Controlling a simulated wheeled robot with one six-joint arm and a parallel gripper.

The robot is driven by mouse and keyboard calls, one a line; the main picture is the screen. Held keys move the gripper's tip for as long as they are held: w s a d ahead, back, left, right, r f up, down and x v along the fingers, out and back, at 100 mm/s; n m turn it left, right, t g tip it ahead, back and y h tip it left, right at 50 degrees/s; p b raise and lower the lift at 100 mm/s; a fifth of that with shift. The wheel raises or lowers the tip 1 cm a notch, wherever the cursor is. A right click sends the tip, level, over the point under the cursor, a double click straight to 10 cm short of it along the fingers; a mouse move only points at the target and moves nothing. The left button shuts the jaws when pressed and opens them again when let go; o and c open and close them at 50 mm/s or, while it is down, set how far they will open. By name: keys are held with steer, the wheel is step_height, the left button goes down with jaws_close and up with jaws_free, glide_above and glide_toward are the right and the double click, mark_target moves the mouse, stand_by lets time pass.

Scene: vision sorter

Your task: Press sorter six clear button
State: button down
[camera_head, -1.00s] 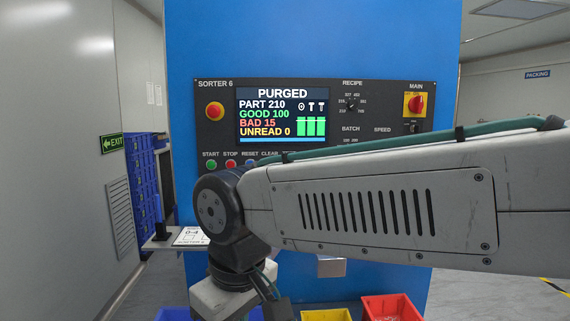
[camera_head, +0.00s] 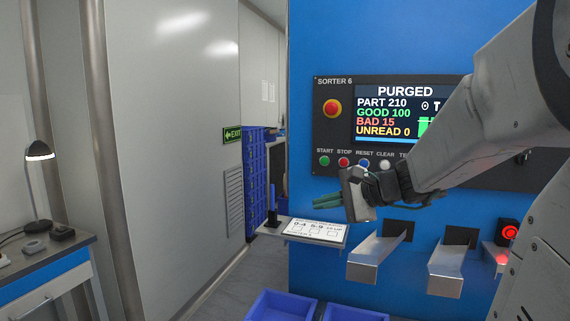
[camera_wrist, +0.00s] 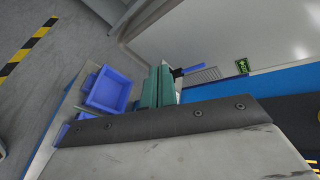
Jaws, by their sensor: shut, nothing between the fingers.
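The Sorter 6 panel (camera_head: 340,126) is on the front of the blue cabinet. Its screen (camera_head: 398,108) reads PURGED, PART 210, GOOD 100, BAD 15, UNREAD 0. The white clear button (camera_head: 385,165) is in the lower row, under the word CLEAR, right of the blue reset button (camera_head: 364,163), the red stop button (camera_head: 343,162) and the green start button (camera_head: 324,160). My gripper (camera_head: 316,202) is below this row, pointing left, with its green fingers shut and empty. The fingers also show in the wrist view (camera_wrist: 157,86). The panel's right part is hidden by my arm.
A red stop knob (camera_head: 332,108) is left of the screen. A shelf with a label card (camera_head: 312,232) is below left, and metal chutes (camera_head: 378,258) stick out below my gripper. Blue bins (camera_head: 280,306) stand on the floor. A desk (camera_head: 45,275) is at far left.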

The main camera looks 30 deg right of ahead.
mark_target(385, 165)
steer(key=d+r+m+t+h, duration=0.3)
steer(key=d+m+t+h, duration=0.2)
steer(key=d, duration=1.6)
steer(key=m+h, duration=0.2)
steer(key=m, duration=0.2)
steer(key=shift+s+d+m, duration=0.3)
steer(key=shift+d+m, duration=0.05)
steer(key=shift+m, duration=0.05)
steer(key=w+d, duration=0.5)
steer(key=d, duration=0.1)
steer(key=shift+w+d, duration=0.35)
steer(key=shift+w, duration=0.05)
steer(key=shift+w+d, duration=0.25)
steer(key=shift+d, duration=0.05)
